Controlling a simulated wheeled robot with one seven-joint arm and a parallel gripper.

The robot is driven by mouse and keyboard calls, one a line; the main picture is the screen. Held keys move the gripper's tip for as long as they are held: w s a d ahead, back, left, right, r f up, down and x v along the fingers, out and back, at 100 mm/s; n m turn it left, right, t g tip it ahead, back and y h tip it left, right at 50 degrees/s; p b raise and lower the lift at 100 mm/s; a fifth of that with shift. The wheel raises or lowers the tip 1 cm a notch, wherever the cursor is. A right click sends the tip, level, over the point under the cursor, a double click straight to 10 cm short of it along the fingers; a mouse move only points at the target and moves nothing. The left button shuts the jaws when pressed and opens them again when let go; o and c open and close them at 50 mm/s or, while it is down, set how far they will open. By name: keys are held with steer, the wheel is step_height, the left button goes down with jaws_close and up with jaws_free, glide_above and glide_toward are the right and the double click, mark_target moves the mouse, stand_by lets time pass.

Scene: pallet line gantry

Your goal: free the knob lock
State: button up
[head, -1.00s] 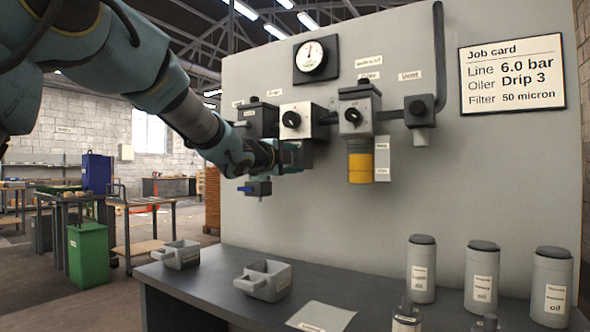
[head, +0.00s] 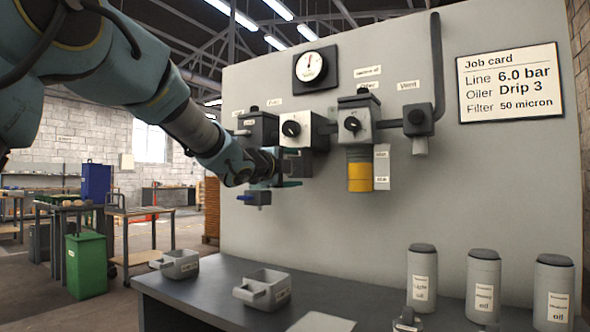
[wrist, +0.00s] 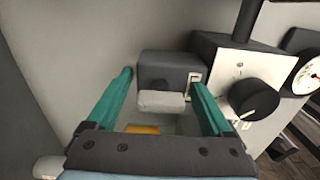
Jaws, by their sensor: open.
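The regulator block (head: 312,130) has a black knob (head: 292,128) on its pale face; the knob is large in the wrist view (wrist: 254,100). My gripper (head: 290,170) is just below this block in the head view. In the wrist view my gripper (wrist: 164,100) is open, its two teal fingers apart. A dark box (wrist: 168,68) with a light grey tab (wrist: 162,101) shows between the fingers. The right finger is close to the tab and the pale knob face. I cannot tell whether either finger touches. No gap between tab and fingers is filled by a grasp.
The oiler (head: 354,122) with its yellow bowl (head: 360,172) is right of the regulator. A blue-handled valve (head: 257,198) hangs at left, close to my arm. Two grey trays (head: 262,288) and several oil canisters (head: 421,280) stand on the bench below. A gauge (head: 311,66) is above.

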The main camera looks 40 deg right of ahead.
steer(key=b+v, duration=0.1)
steer(key=v, duration=0.9)
steer(key=shift+a, duration=0.4)
